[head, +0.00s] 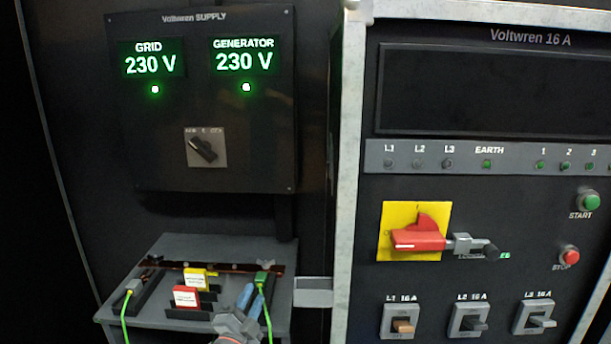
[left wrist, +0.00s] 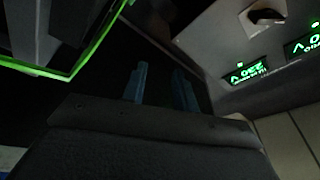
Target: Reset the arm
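My left gripper (head: 250,298) shows at the bottom of the head view, its blue fingers pointing up at the right part of the small grey shelf. In the left wrist view its two blue fingers (left wrist: 162,85) stand apart with nothing between them. In the head view the fingers overlap the area just left of a green clamp (head: 263,281) with a green cable; I cannot tell whether they touch. My right gripper is in neither view.
The grey shelf (head: 190,246) holds red and yellow tagged blocks and a grey clamp (head: 133,287) with a green cable. Above is the supply panel (head: 150,170). At right, a cabinet carries a red rotary handle (head: 418,240) with a grey padlock-like piece (head: 463,243).

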